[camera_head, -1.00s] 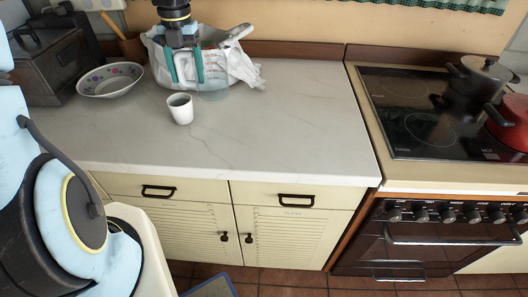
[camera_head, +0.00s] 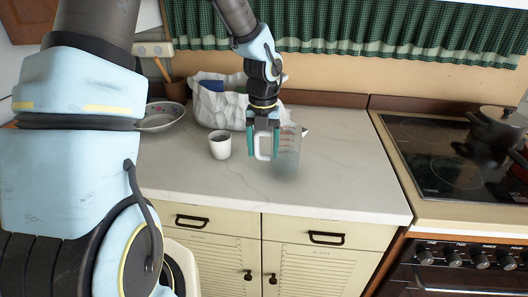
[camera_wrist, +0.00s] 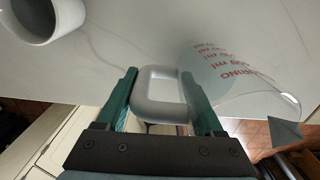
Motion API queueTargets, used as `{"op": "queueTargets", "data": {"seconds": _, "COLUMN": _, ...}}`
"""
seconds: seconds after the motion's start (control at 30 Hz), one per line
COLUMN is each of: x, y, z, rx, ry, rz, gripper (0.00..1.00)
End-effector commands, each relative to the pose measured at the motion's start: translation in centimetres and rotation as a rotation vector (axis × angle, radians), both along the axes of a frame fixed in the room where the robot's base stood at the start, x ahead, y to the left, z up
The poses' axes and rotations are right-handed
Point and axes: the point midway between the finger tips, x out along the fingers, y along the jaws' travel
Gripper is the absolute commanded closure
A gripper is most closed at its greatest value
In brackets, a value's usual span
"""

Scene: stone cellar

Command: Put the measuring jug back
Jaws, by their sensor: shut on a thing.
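The measuring jug (camera_head: 288,150) is clear, with red markings and a white handle. My gripper (camera_head: 263,150) is shut on the handle, its teal fingers on either side of it. The jug is to the right of the fingers, over the front middle part of the pale worktop; I cannot tell whether its base touches. In the wrist view the handle (camera_wrist: 160,112) sits between the fingers (camera_wrist: 163,105), and the clear body (camera_wrist: 235,80) with red lettering extends to the right.
A white cup (camera_head: 220,147) stands left of the jug. A crumpled white bag (camera_head: 222,105) and a patterned bowl (camera_head: 162,117) are behind. The hob (camera_head: 440,160) with a dark pot (camera_head: 494,130) is at the right. The worktop (camera_head: 345,180) right of the jug is clear.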

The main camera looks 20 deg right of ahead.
Motion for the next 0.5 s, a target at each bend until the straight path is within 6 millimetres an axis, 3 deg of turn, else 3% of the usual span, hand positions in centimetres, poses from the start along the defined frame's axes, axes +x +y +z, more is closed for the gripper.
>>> {"op": "queueTargets", "data": {"seconds": 0.13, "x": 0.0, "y": 0.0, "z": -1.4, "rx": 0.000, "ry": 0.000, "rz": -0.002, "gripper": 1.00}}
{"op": "queueTargets", "data": {"seconds": 0.5, "x": 0.0, "y": 0.0, "z": -1.9, "rx": 0.000, "ry": -0.001, "rz": 0.000, "gripper": 1.00}}
